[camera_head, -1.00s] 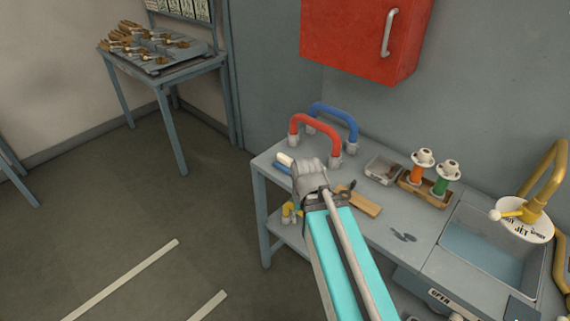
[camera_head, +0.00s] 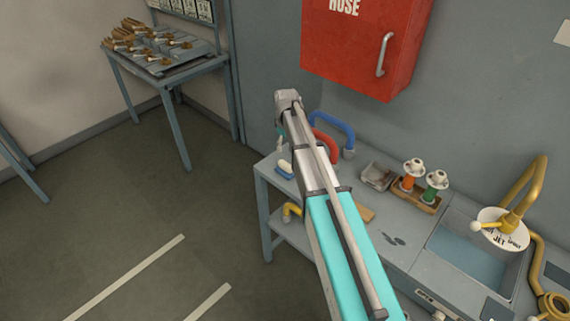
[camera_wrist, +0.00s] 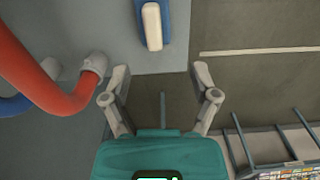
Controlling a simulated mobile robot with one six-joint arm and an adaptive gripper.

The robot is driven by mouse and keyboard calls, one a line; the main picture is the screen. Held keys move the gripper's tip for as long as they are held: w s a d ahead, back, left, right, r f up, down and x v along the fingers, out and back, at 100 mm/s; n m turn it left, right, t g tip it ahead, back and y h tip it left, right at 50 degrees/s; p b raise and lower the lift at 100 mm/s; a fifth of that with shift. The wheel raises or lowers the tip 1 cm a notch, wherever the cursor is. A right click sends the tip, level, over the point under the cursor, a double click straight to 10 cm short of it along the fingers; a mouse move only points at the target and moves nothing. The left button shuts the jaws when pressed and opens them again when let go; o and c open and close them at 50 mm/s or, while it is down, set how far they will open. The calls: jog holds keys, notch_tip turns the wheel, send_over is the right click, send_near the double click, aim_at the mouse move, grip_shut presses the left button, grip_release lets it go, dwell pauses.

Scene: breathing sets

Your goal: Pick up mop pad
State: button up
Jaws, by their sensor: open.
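A blue pad with a cream bar along its top (camera_head: 285,168), which looks like the mop pad, lies at the left end of the grey bench (camera_head: 268,181). In the wrist view the pad (camera_wrist: 166,28) is at the top centre, beyond the fingertips and partly cut off by the edge. My gripper (camera_wrist: 160,75) is open and empty, its two fingers apart above the bench edge and floor. In the head view my arm hides most of the gripper.
A red curved handle (camera_wrist: 45,75) is close left of my gripper, with a blue handle (camera_head: 332,118) behind it. A small tray (camera_head: 377,177), orange and green fittings (camera_head: 436,181) and a sink (camera_head: 468,255) are further right. A red hose box (camera_head: 355,45) hangs above.

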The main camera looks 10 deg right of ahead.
aim_at(286, 164)
jog(key=shift+w+r, duration=0.35)
jog(key=shift+w, duration=0.55)
jog(key=shift+f, duration=0.1)
notch_tip(286, 164, down, 8)
jog(key=b, duration=0.8)
jog(key=shift+f, duration=0.25)
jog(key=shift+b, duration=0.3)
jog(key=shift+s+d+f+b, duration=0.1)
jog(key=shift+f+b, duration=2.45)
jog(key=shift+f, duration=0.05)
jog(key=shift+c, duration=0.3)
grip_shut()
